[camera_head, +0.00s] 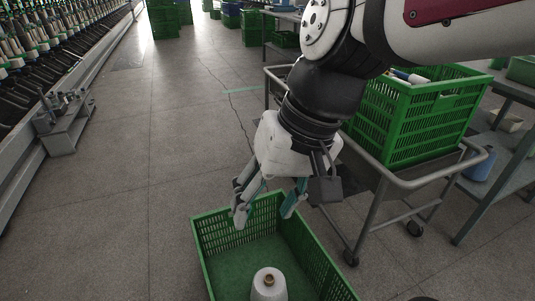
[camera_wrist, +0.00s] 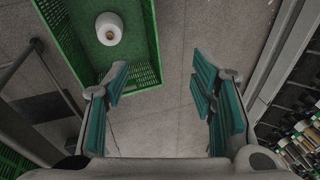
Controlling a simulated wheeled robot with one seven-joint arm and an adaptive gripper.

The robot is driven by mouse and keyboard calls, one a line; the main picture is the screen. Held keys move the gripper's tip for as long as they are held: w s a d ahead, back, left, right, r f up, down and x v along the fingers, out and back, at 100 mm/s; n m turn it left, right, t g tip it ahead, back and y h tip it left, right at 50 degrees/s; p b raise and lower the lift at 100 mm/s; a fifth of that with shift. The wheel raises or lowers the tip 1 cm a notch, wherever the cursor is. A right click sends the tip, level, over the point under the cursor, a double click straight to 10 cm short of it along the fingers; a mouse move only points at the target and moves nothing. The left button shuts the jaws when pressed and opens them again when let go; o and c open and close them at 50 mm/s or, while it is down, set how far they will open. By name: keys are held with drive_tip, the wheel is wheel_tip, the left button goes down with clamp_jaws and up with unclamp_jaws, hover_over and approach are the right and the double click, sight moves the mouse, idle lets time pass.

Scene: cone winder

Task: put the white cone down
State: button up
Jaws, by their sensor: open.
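The white cone (camera_head: 268,285) stands upright on the floor of a green crate (camera_head: 327,270), near the bottom edge of the head view. In the wrist view the cone (camera_wrist: 109,29) shows inside the same crate (camera_wrist: 148,75), seen from above. My gripper (camera_head: 268,214) is above the far end of the crate, pointing down, with its fingers spread.
A grey trolley (camera_head: 372,226) at the right carries another green crate (camera_head: 420,120). The winding machine (camera_head: 50,60) runs along the left, with a small metal stand (camera_head: 67,125) beside it.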

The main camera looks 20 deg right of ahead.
drive_tip(key=s+d+h, duration=0.1)
drive_tip(key=s+d, duration=0.2)
drive_tip(key=s, duration=0.3)
drive_tip(key=s+d+f+n+g+h, duration=0.1)
drive_tip(key=s+d+h, duration=0.1)
drive_tip(key=s+d, duration=0.2)
drive_tip(key=s, duration=0.2)
drive_tip(key=shift+s+d, duration=0.2)
drive_tip(key=shift+s, duration=0.1)
wheel_tip(320, 180, up, 28)
drive_tip(key=t+p, duration=0.3)
drive_tip(key=p, duration=2.3)
drive_tip(key=shift+d, duration=0.25)
